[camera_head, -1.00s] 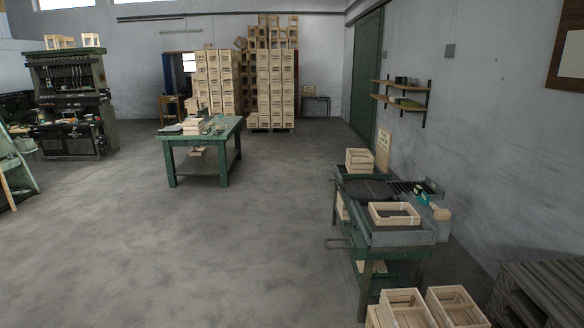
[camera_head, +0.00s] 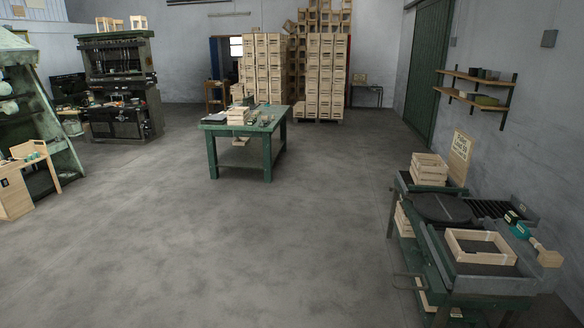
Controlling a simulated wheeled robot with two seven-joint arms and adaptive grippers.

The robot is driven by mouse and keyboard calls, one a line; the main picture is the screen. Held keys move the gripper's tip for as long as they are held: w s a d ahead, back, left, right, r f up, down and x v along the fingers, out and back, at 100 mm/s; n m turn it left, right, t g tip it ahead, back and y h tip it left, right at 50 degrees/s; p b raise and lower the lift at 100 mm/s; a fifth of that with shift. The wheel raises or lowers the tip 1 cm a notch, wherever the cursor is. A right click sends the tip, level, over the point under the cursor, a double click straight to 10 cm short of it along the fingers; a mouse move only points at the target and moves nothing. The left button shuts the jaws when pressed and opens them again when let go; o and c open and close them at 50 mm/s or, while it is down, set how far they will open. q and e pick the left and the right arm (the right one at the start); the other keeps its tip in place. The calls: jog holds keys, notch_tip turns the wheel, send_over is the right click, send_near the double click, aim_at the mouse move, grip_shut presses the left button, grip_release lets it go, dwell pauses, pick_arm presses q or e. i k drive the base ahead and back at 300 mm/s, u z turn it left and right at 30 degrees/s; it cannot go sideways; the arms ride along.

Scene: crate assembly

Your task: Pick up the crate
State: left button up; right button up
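Several wooden crates are in view, and I cannot tell which one the task means. A shallow open crate frame (camera_head: 480,247) lies on the near end of the green workbench (camera_head: 470,283) at the right. A small slatted crate (camera_head: 429,169) stands at the far end of that bench. Slatted crate parts (camera_head: 240,114) lie on the green table (camera_head: 243,130) in the middle. Tall stacks of crates (camera_head: 326,75) stand by the back wall. Neither of my grippers is in view.
Open grey floor (camera_head: 220,245) fills the middle and front. A dark tool cabinet (camera_head: 120,85) stands at the back left. A green frame (camera_head: 40,120) and a wooden piece (camera_head: 20,180) stand at the left edge. Wall shelves (camera_head: 475,90) hang at the right.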

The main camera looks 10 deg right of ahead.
aim_at(423, 175)
jog(key=z, duration=0.05)
jog(key=i, duration=4.15)
jog(key=z, duration=0.35)
jog(key=i, duration=1.95)
jog(key=z, duration=1)
jog(key=i, duration=1.2)
jog(key=z, duration=1.9)
jog(key=i, duration=1.1)
jog(key=z, duration=0.65)
